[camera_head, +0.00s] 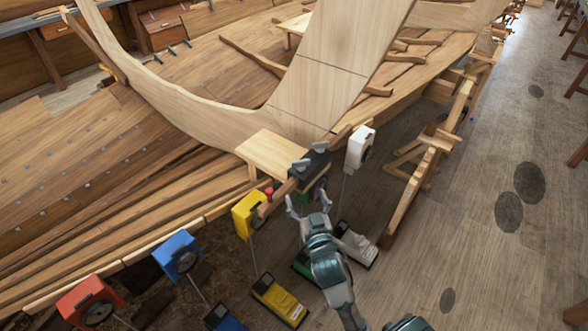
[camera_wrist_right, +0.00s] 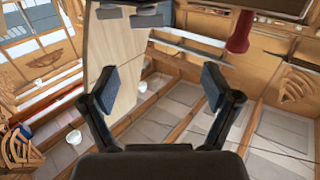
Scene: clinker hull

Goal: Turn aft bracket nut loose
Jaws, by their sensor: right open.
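A dark bracket (camera_head: 312,170) is fixed at the end of the pale wooden platform by the hull. Two grey nuts sit on it, one nearer (camera_head: 301,164) and one farther (camera_head: 320,147); I cannot tell which is the aft one. In the right wrist view, the dark bracket (camera_wrist_right: 200,8) crosses the top edge with grey-blue pieces (camera_wrist_right: 147,18) under it. My right gripper (camera_head: 307,203) is open and empty, just below and in front of the bracket. Its two fingers also show spread in the wrist view (camera_wrist_right: 160,90), apart from the bracket. My left gripper is not in view.
A red knob (camera_head: 268,194) sits left of the bracket. A yellow box (camera_head: 246,215), a blue box (camera_head: 177,255), a red box (camera_head: 90,302) and a white box (camera_head: 360,147) line the hull edge on stands. Open floor (camera_head: 480,250) lies to the right.

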